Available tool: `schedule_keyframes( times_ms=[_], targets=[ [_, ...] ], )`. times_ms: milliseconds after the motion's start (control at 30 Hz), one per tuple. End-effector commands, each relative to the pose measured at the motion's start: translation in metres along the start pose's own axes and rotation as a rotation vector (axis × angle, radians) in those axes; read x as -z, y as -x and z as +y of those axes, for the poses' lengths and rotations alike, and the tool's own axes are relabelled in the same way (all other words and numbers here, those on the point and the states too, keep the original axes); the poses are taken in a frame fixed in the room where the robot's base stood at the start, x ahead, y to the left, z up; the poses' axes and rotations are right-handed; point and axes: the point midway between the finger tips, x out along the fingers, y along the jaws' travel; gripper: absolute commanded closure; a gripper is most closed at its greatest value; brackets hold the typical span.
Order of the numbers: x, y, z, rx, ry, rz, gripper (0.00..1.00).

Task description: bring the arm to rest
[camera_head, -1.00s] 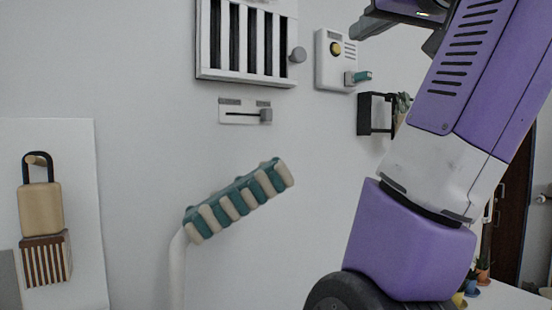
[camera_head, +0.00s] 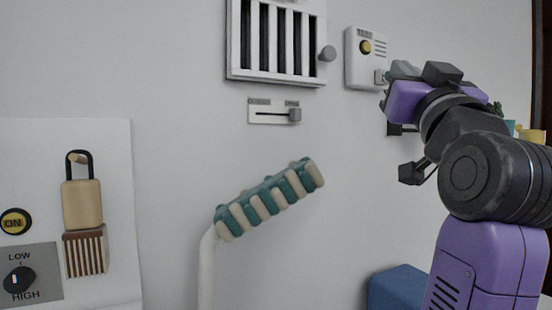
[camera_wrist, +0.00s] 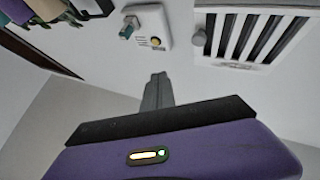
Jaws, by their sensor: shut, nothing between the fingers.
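My arm stands at the right of the head view, bent, with its purple and black wrist in front of the white wall. My gripper (camera_wrist: 157,80) shows in the wrist view as two grey fingers held together, with nothing between them. In the head view the grey finger end (camera_head: 403,69) is small and partly hidden by my wrist. It overlaps the right edge of the white wall box (camera_head: 362,60) in the picture; I cannot tell the gap. In the wrist view the fingers appear below that box (camera_wrist: 149,27), apart from it.
A barred vent (camera_head: 276,42) with a grey knob (camera_head: 327,53) and a slider plate (camera_head: 266,112) are on the wall. A striped teal and cream head on a white stem (camera_head: 270,200) stands in front. A control panel (camera_head: 110,150) is left, a blue block (camera_head: 398,288) low right.

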Motion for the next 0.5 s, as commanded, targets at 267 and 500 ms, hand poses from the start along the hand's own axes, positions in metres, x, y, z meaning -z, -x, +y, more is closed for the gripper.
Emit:
schedule_keyframes(
  times_ms=[267, 500],
  targets=[
    [-0.102, 0.069, 0.000, 0.015, 0.052, 0.012, 1.00],
    [-0.173, 0.145, 0.003, 0.043, 0.079, -0.005, 1.00]
  ],
)
